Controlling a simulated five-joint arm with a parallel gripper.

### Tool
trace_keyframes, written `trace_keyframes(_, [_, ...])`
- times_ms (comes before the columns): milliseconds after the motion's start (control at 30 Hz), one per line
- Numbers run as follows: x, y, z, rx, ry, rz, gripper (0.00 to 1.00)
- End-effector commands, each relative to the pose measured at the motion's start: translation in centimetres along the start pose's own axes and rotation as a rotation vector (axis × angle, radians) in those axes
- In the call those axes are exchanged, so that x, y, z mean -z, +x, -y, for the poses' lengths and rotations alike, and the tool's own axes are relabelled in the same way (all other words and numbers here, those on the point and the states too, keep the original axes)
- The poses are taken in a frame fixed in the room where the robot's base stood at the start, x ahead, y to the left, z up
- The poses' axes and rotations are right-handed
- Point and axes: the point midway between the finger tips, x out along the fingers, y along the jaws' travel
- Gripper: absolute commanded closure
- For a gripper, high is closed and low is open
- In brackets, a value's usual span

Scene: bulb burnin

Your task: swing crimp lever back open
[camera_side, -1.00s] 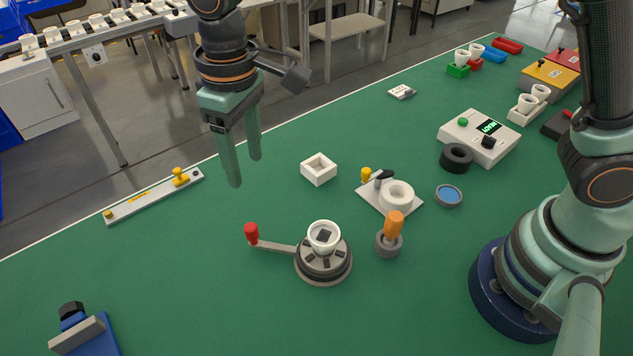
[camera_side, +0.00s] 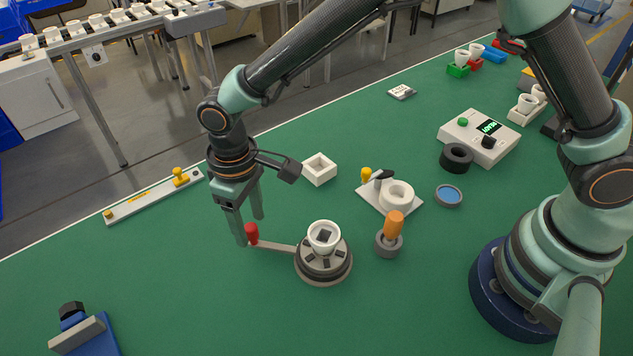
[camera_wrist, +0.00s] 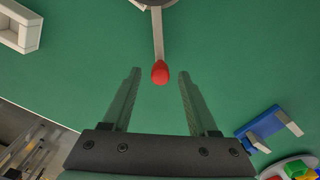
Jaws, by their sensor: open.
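The crimp lever (camera_side: 275,248) is a flat grey arm with a red knob (camera_side: 251,233). It reaches left from the round grey crimp base (camera_side: 323,267), where a white cup-shaped part (camera_side: 323,235) sits upright. My gripper (camera_side: 250,230) is open, low over the mat, with its fingers at the red knob. In the wrist view the knob (camera_wrist: 160,72) lies between the fingertips of my gripper (camera_wrist: 159,75), with a gap on each side. The lever (camera_wrist: 158,35) runs up from it to the base (camera_wrist: 150,2), mostly cut off by the frame edge.
A white open box (camera_side: 319,169) stands behind the crimp base. A rail with yellow knobs (camera_side: 155,198) lies to the left. An orange-handled tool (camera_side: 392,228) in a grey ring stands close right of the base.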

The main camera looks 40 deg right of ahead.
Motion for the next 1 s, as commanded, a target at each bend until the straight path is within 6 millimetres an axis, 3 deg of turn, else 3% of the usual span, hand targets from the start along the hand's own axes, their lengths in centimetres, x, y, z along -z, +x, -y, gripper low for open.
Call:
trace_keyframes(333, [0.01,0.48,0.0,0.0,0.0,-0.001,0.41])
trace_keyframes(367, [0.01,0.48,0.0,0.0,0.0,-0.001,0.44])
trace_keyframes(500, [0.01,0.47,0.0,0.0,0.0,-0.001,0.98])
trace_keyframes(533, [0.01,0.46,0.0,0.0,0.0,-0.001,1.0])
trace_keyframes(1000, [0.01,0.43,-0.03,0.0,0.001,0.0,1.0])
